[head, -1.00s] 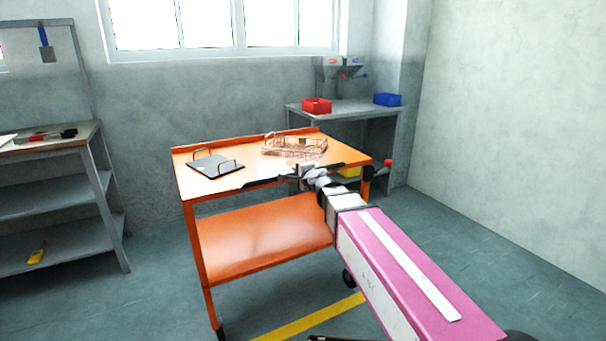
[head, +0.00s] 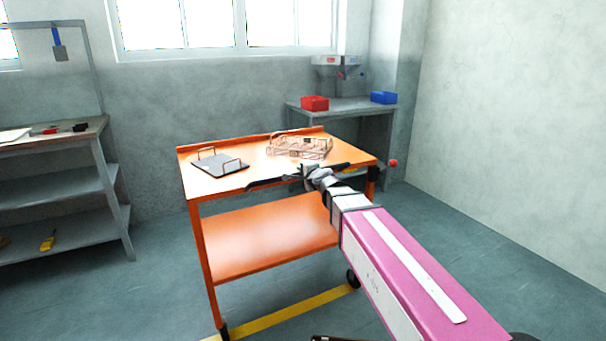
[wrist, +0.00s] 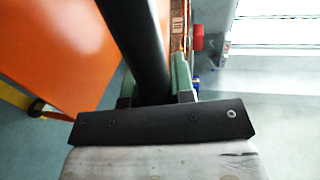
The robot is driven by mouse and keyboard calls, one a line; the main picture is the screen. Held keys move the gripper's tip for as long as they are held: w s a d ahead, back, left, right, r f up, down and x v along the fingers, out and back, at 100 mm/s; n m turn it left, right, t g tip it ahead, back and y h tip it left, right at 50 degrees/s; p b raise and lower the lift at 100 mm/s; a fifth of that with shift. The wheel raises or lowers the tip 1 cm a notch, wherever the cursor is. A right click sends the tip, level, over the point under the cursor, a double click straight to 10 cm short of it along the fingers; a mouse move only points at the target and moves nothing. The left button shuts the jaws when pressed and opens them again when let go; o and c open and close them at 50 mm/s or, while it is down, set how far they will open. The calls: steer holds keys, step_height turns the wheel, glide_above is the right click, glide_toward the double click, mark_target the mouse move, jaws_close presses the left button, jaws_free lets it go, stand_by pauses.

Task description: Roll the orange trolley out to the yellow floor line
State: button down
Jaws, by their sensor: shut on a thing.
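The orange trolley (head: 262,240) stands in the middle of the head view, with a top deck, a lower shelf and black wheels. A black push handle runs along its near top edge. My gripper (head: 306,172) is shut on this handle near its middle. In the wrist view the black handle bar (wrist: 140,45) passes between my gripper's fingers (wrist: 155,90), and the orange deck (wrist: 50,50) lies to its left. The yellow floor line (head: 290,312) crosses the floor at the trolley's near wheels. My arm hides part of the trolley's right side.
A dark tray with wire handles (head: 220,165) and a wire basket (head: 300,147) sit on the trolley's top. A grey bench (head: 350,106) with red and blue bins stands behind right. Grey shelving (head: 65,190) stands at left. Floor at right is clear.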

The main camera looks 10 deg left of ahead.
steer(key=shift+s+a, duration=0.1)
steer(key=shift+s, duration=0.05)
steer(key=c, duration=1)
jaws_free()
steer(key=shift+o, duration=0.2)
steer(key=v, duration=1)
steer(key=shift+s+d, duration=0.25)
steer(key=shift+s, duration=0.05)
steer(key=s+d+f+n+g+h, duration=0.3)
steer(key=s+d+f+g, duration=0.1)
steer(key=d+f, duration=0.5)
steer(key=s+d+f+n+g+h, duration=0.3)
steer(key=d+f, duration=0.5)
steer(key=f, duration=0.3)
steer(key=s+d+f+n+g+h, duration=0.2)
steer(key=s+d+f+n+g, duration=0.3)
steer(key=d+f, duration=0.4)
steer(key=shift+s+d+f+g+h, duration=0.3)
steer(key=shift+s+f+g+h, duration=0.1)
steer(key=shift+s+f+g, duration=0.15)
